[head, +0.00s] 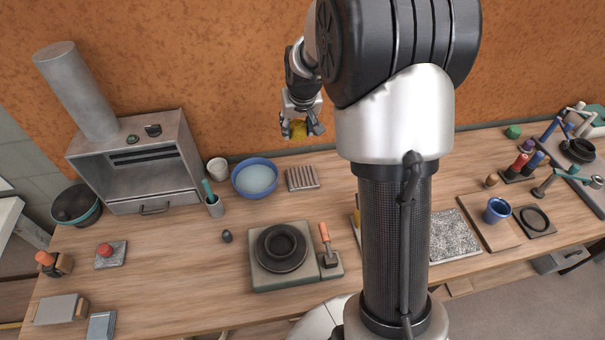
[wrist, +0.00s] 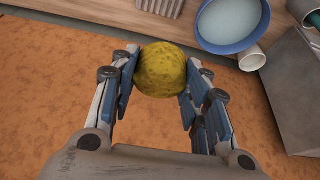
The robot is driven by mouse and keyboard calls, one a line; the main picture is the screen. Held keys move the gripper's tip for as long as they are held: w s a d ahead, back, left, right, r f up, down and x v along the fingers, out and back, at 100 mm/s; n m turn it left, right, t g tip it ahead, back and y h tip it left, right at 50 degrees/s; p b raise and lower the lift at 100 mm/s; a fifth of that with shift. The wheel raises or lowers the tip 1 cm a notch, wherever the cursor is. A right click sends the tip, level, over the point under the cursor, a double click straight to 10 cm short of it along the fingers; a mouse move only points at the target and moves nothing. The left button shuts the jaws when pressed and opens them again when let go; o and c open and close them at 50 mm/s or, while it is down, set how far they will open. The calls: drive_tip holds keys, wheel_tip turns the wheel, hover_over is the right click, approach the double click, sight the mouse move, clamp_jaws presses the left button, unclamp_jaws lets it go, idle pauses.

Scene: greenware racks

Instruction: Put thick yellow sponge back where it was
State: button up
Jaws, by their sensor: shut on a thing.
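My gripper (head: 301,127) is shut on the thick yellow sponge (head: 299,130), a round yellow lump. It is held in the air near the orange wall, above the back of the bench. In the wrist view the sponge (wrist: 161,70) sits between the two fingers of my gripper (wrist: 160,80). A ridged grey rack (head: 303,178) lies on the bench below the gripper. The blue bowl (head: 255,178) with pale liquid stands to the left of the rack. Both also show in the wrist view, the bowl (wrist: 263,25) at upper right.
A white cup (head: 217,168) and a grey cup with a teal tool (head: 214,206) stand left of the bowl. A grey hooded box (head: 150,160) stands farther left. A turntable block (head: 282,275) is at front centre. My arm column hides part of the bench.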

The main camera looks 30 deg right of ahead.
drive_tip(key=shift+w+d, duration=0.25)
drive_tip(key=shift+d, duration=0.25)
drive_tip(key=shift+w+d, duration=0.2)
drive_tip(key=shift+d, duration=0.25)
drive_tip(key=b, duration=0.4)
hover_over(302, 173)
drive_tip(key=s, duration=0.2)
drive_tip(key=f, duration=1.4)
drive_tip(key=shift+w+a, duration=0.25)
drive_tip(key=shift+a, duration=0.05)
drive_tip(key=shift+w+f+b, duration=0.1)
drive_tip(key=shift+f+b, duration=0.65)
drive_tip(key=shift+f, duration=1.8)
drive_tip(key=o, duration=0.5)
drive_tip(key=shift+f, duration=0.15)
drive_tip(key=o, duration=0.4)
